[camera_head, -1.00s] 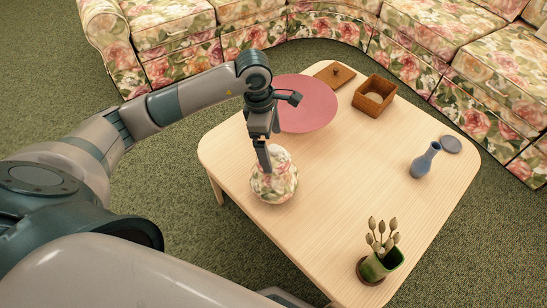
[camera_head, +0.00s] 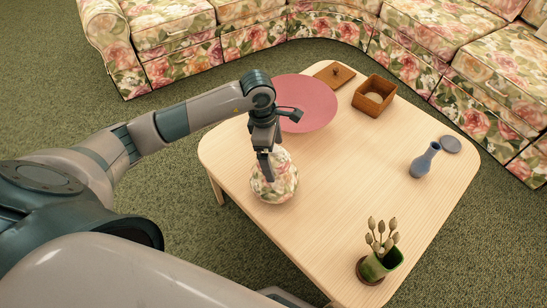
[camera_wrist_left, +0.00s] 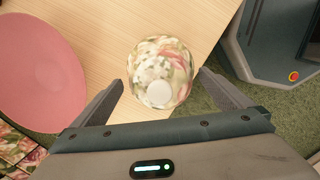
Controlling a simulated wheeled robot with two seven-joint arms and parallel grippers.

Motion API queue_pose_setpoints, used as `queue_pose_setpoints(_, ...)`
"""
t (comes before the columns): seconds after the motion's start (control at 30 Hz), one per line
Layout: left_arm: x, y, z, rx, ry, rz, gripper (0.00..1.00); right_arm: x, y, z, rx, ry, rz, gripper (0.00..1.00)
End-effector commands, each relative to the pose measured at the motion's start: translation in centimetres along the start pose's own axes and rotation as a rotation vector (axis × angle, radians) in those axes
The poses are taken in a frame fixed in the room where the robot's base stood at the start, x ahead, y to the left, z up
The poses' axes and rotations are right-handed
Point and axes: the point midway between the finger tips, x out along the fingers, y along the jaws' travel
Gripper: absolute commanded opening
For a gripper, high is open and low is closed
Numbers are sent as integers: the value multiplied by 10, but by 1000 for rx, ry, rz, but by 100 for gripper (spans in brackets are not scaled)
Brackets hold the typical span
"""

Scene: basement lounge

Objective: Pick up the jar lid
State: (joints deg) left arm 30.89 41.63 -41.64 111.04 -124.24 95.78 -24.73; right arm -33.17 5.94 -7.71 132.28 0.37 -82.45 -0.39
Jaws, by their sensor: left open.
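A floral jar (camera_head: 274,190) stands on the near left part of the table. Its matching floral lid (camera_head: 285,157) is on top, partly hidden by my left gripper (camera_head: 268,174) in the head view. In the left wrist view the lid (camera_wrist_left: 172,60) shows from above with a pale round knob (camera_wrist_left: 159,93). My left gripper (camera_wrist_left: 160,85) is open, its fingers on either side of the knob and apart from it. I cannot tell its exact height above the lid. My right gripper is not in view.
The wooden table (camera_head: 335,180) also holds a pink round mat (camera_head: 306,105), an open wooden box (camera_head: 373,97), its board-like lid (camera_head: 335,74), a blue vase (camera_head: 424,160), a dark blue disc (camera_head: 450,144) and a green planter (camera_head: 380,264). The table's middle is clear. A floral sofa (camera_head: 180,60) stands behind.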

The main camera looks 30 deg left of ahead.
Motion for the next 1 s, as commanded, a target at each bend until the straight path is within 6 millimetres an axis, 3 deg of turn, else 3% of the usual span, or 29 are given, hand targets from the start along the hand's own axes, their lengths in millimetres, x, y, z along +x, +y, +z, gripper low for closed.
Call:
queue_pose_setpoints(0.37,0,0,0,0,0,0,98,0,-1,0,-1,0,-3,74)
queue_pose_setpoints(0.6,0,0,0,0,0,0,46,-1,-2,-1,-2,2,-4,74)
queue_pose_setpoints(0.67,0,0,0,0,0,0,42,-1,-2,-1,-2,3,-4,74)
queue_pose_setpoints(1.0,-6,0,1,1,0,1,42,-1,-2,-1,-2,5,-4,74)
